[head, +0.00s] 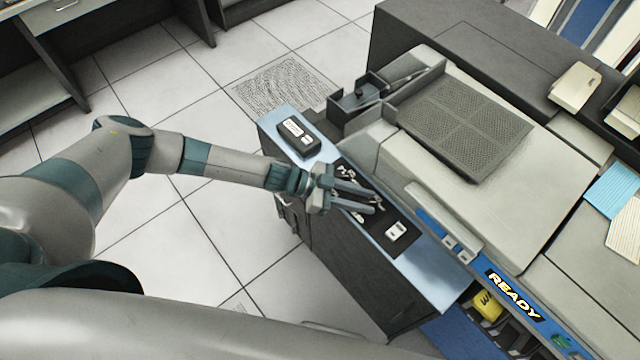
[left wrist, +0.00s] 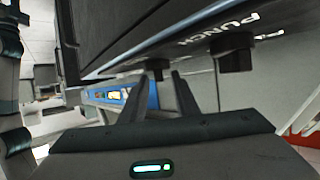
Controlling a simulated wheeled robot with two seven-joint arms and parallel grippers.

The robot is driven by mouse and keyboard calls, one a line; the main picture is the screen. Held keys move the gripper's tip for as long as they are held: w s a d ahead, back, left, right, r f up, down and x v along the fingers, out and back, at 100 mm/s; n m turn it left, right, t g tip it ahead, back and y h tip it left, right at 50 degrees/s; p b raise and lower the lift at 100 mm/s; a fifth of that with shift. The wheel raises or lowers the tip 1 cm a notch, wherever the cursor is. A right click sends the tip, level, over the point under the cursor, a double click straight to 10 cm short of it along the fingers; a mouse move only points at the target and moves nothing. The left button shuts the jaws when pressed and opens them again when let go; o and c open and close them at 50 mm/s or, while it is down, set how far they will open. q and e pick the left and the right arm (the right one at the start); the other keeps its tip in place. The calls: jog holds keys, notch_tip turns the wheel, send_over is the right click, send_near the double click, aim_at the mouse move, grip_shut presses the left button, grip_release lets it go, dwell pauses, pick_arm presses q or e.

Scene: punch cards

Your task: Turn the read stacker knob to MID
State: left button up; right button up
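A dark knob panel (head: 384,239) lies on the light blue top of a low cabinet, with small white markings around my left gripper. My left gripper (head: 366,199) reaches over this panel with its two fingers apart. In the left wrist view, my left fingers (left wrist: 160,88) are open, and a dark knob (left wrist: 157,66) hangs near their tips, seemingly between them. A second dark knob (left wrist: 232,55) sits to the right, near the word PUNCH. The first knob's own label and its pointer setting cannot be read. My right gripper is not in view.
A black box with white labels (head: 297,138) sits at the cabinet's far left end. A white item (head: 397,231) lies on the panel. The large grey machine (head: 558,195) with its blue READY strip (head: 513,294) borders the panel on the right. Tiled floor is clear left.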

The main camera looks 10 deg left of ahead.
pick_arm(q)
jog(key=b+v, duration=0.3)
jog(key=v, duration=1.4)
jog(key=shift+b, duration=0.4)
